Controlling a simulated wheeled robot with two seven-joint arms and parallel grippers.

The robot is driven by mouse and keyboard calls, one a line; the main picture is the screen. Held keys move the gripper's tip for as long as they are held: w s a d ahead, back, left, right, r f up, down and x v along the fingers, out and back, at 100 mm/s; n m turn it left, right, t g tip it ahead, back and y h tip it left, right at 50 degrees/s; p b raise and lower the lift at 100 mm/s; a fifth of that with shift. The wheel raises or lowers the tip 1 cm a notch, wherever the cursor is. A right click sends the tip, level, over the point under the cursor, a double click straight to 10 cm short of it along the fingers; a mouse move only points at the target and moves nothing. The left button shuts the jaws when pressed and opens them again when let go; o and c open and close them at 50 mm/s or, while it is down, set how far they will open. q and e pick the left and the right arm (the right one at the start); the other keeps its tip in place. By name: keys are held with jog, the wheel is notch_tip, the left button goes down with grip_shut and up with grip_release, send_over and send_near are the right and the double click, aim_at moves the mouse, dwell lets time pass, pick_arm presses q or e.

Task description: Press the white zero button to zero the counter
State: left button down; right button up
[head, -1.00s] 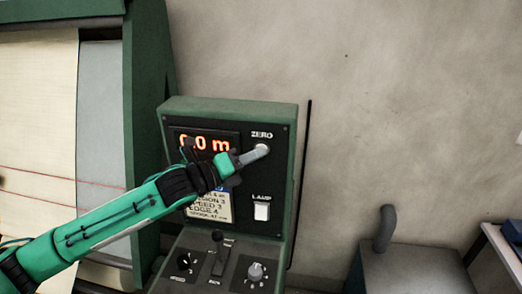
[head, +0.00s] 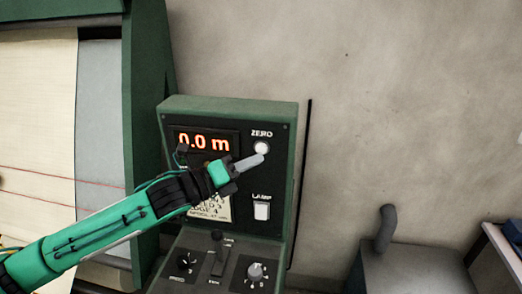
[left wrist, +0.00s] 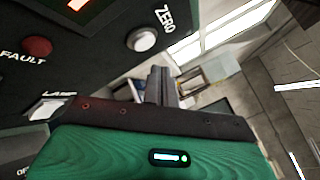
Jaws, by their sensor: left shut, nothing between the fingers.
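The white zero button (head: 262,148) is a round button under the ZERO label on the dark panel of a green control box (head: 228,106). The orange counter display (head: 204,142) reads 0.0 m. My left gripper (head: 259,159) is shut and empty. In the head view its fingertips are just below the button. In the left wrist view the button (left wrist: 141,39) shows whole, with the shut fingers (left wrist: 158,88) apart from it. My right gripper is in neither view.
The white LAMP switch (head: 262,211) is below the zero button. A lever (head: 218,260) and knobs (head: 256,272) are on the lower panel. A red FAULT light (left wrist: 37,47) shows in the left wrist view. Cloth (head: 38,150) hangs at the left.

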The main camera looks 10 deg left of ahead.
pick_arm(q)
jog(key=shift+s, duration=1.8)
